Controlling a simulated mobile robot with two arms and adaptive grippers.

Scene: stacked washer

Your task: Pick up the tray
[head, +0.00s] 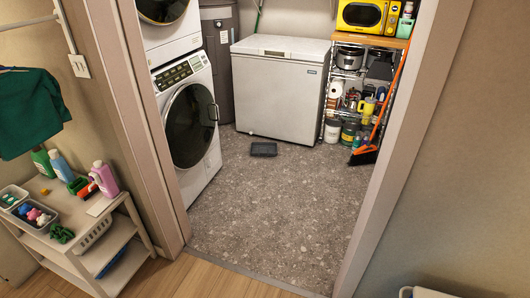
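A small dark, shallow tray (263,149) lies flat on the speckled grey floor of the laundry room, in front of the white chest freezer (280,90). It looks empty, though it is small in the view. Neither of my grippers is in the head view.
A doorway with beige frames opens onto the room. Stacked white washers (188,125) stand at its left, a metal shelf (350,85) and an orange broom (366,152) at its right. A cart (105,215) with bottles stands outside at left. The floor (270,220) between is clear.

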